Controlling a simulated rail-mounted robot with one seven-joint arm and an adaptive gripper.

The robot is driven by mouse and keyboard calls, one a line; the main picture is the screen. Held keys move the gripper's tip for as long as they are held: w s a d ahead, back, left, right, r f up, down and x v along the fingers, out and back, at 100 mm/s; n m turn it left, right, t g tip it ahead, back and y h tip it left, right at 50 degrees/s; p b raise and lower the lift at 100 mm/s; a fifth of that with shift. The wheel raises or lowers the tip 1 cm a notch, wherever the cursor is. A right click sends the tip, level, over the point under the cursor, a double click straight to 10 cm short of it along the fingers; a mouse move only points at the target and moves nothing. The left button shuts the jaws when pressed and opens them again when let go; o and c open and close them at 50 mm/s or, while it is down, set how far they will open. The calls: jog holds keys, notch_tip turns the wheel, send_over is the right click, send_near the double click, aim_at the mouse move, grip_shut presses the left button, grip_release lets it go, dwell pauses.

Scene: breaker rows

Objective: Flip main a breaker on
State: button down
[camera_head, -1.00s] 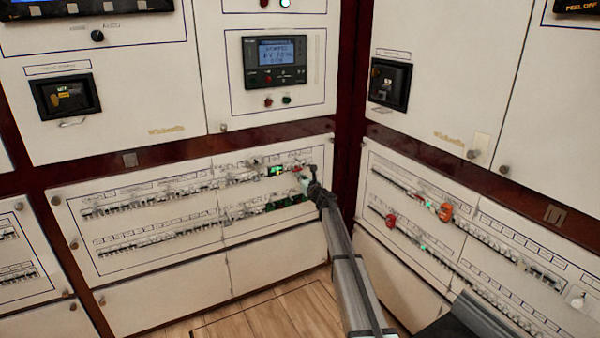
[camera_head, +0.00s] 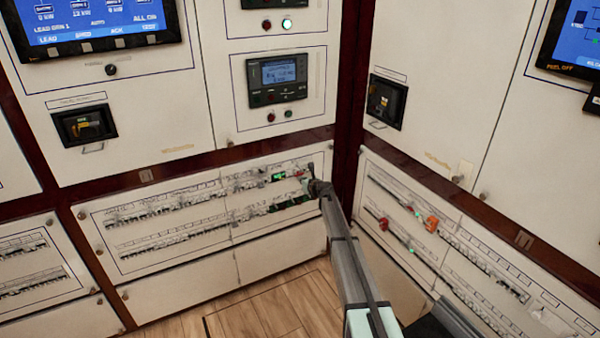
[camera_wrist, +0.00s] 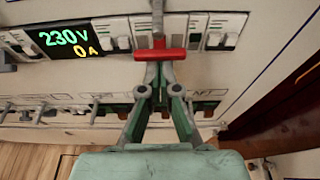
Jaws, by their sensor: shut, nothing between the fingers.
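A breaker row (camera_head: 210,192) runs along the left lower panel, with a second row below it. In the wrist view, a red bar-shaped handle (camera_wrist: 160,55) sits in the upper row, right of a lit display (camera_wrist: 68,38) reading 230 V and 0 A. I cannot read which breaker is main a. My gripper (camera_wrist: 159,72) is shut and empty, its fingertips at the lower edge of the red handle; I cannot tell whether they touch. In the head view my gripper (camera_head: 318,187) is at the right end of the rows, and partly hides that end.
White toggle breakers (camera_wrist: 120,42) flank the red handle closely. A dark red corner post (camera_head: 347,150) stands just right of my gripper. The right panel carries more breakers and an orange-red handle (camera_head: 431,223). The wooden floor (camera_head: 250,318) below is clear.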

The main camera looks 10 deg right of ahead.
jog(key=r+p, duration=0.1)
jog(key=p, duration=0.1)
jog(key=shift+p, duration=0.3)
jog(key=shift+s+r+p, duration=0.1)
jog(key=shift+r+p, duration=0.15)
jog(key=shift+p, duration=0.4)
jog(key=s+d+r+p, duration=0.2)
jog(key=s+r+p, duration=0.2)
jog(key=s+r, duration=0.2)
jog(key=shift+d+r+p, duration=0.15)
jog(key=shift+r+p, duration=0.25)
jog(key=shift+r, duration=0.4)
